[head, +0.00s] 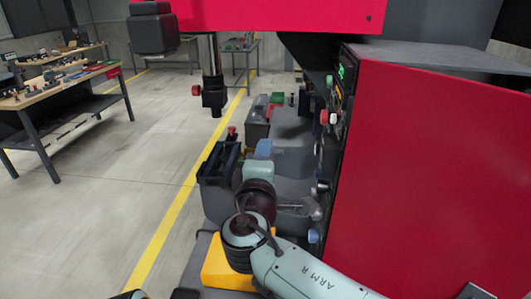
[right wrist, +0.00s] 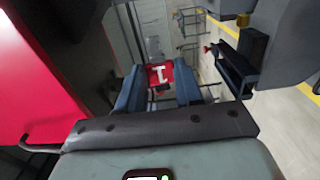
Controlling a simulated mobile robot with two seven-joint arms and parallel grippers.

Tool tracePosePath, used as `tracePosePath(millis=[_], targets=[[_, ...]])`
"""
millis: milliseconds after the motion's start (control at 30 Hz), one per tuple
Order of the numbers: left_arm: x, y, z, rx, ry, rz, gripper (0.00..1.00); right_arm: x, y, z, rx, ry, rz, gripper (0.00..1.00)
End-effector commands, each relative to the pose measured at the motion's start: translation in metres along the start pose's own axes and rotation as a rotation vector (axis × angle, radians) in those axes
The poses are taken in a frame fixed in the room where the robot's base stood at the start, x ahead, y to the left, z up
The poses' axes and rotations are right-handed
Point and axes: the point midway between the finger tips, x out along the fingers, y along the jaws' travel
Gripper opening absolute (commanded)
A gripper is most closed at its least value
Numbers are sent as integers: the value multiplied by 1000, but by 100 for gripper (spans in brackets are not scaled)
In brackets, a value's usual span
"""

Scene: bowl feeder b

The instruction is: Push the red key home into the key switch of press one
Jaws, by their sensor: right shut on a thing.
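My right gripper (head: 264,150) reaches forward from the bottom of the head view, beside the red machine. In the right wrist view its two blue fingers (right wrist: 159,84) are shut on a red key (right wrist: 160,73) with a white mark on its face. The key does not show in the head view. The machine's control panel (head: 335,120), seen nearly edge-on, is to the right of the gripper, with a gap between. It carries a green display, a red knob (head: 324,118) and other controls. I cannot tell which is the key switch. My left gripper is not seen.
The machine's red side wall (head: 430,160) fills the right. A dark open bin (head: 217,163) stands just left of my gripper. A black box (head: 214,95) hangs on a pole ahead. Workbenches (head: 60,85) stand far left; the floor between is clear.

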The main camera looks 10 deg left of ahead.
Motion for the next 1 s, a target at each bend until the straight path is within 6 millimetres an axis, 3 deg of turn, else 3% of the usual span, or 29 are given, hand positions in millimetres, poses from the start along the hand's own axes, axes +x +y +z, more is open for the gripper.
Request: tracePosePath(millis=[367,1000], targets=[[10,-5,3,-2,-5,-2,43,-2,-3,5,1,-2,0,6],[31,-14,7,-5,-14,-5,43,-1,-1,59,0,-2,0,6]])
